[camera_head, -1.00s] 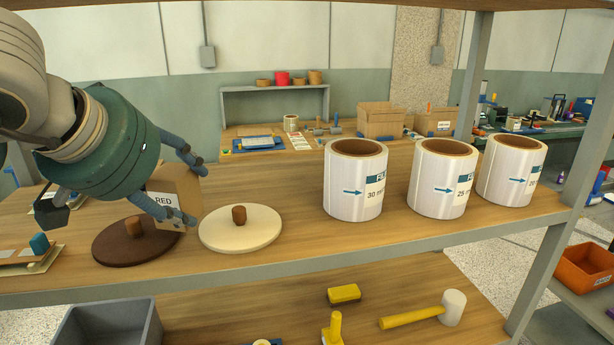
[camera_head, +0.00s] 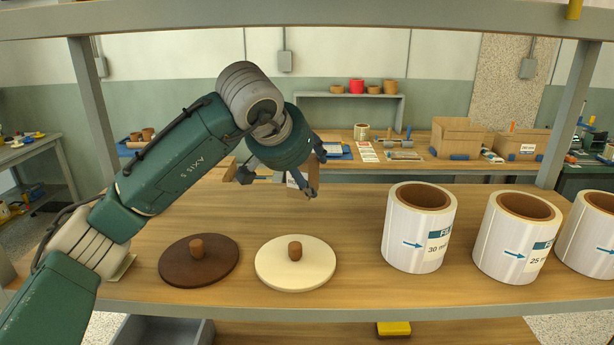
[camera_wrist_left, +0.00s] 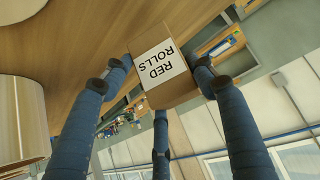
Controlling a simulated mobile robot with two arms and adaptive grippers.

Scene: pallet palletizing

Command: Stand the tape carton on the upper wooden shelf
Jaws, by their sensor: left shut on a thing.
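The tape carton, a small brown box with a white label, is mostly hidden behind my left gripper (camera_head: 308,172) in the head view, where part of its label (camera_head: 293,181) shows. In the left wrist view the carton (camera_wrist_left: 163,72) reads "RED ROLLS" and sits between the blue fingers, which are shut on it. The upper wooden shelf (camera_head: 345,215) runs across the head view. The carton is over or at its back part; I cannot tell whether its base touches the wood. My right gripper is not in view.
A dark brown lid (camera_head: 200,268) and a cream lid (camera_head: 318,272) with wooden knobs lie near the shelf's front edge. White label rolls (camera_head: 400,250) stand to the right. Grey posts (camera_head: 92,115) flank the shelf. Bare wood lies between the lids and the rolls.

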